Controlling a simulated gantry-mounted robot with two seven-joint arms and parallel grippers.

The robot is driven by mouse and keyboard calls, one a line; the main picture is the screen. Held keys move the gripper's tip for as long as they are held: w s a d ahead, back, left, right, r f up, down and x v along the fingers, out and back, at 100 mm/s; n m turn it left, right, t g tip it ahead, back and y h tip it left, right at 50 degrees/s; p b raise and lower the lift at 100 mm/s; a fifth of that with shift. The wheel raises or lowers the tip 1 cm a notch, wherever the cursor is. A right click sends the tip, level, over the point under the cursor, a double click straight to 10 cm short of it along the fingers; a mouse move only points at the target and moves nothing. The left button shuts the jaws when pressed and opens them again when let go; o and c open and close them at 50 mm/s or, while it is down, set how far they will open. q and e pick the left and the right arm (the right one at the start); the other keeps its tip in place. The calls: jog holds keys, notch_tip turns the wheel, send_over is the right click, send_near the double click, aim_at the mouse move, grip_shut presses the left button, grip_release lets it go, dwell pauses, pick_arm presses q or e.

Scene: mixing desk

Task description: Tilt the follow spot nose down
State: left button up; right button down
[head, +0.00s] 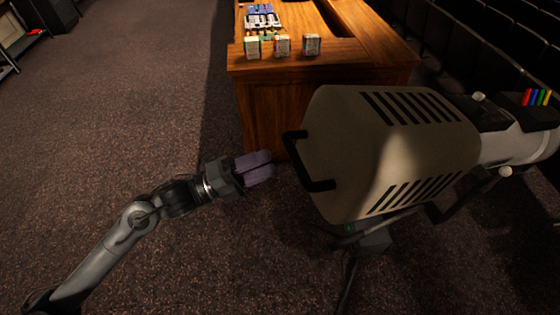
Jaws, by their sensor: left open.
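The follow spot (395,150) is a large beige lamp housing with black vent slots, on a dark stand, filling the right of the head view. A black handle (293,157) sticks out from its left end. A narrower pale barrel (515,147) extends to the right. My left gripper (268,166) is open and empty, just left of the handle, with its purple-grey fingers pointing at it. A small gap shows between the fingertips and the handle. My right gripper is not in view.
A wooden desk (255,110) stands behind the spot, with several small boxes (282,45) on top. Coloured tabs (536,97) sit on the spot's barrel. Dark seat rows (510,40) line the upper right. The carpet at left is clear.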

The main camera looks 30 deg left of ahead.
pick_arm(q)
jog(key=shift+v, duration=1.4)
jog(key=s+d+f+n+y+p, duration=0.5)
jog(key=n+y+p, duration=0.45)
jog(key=n, duration=0.55)
jog(key=s+a+f+n+g+y, duration=0.2)
jog(key=s+f+n+g, duration=0.3)
jog(key=s, duration=0.2)
jog(key=s+a+f+n+g+y, duration=0.1)
jog(key=s+f+n+g+y, duration=0.2)
jog(key=s+f+n+g, duration=0.2)
jog(key=shift+s+a+f+g+p, duration=0.3)
jog(key=shift+s+a+f+p, duration=0.1)
jog(key=shift+s, duration=0.7)
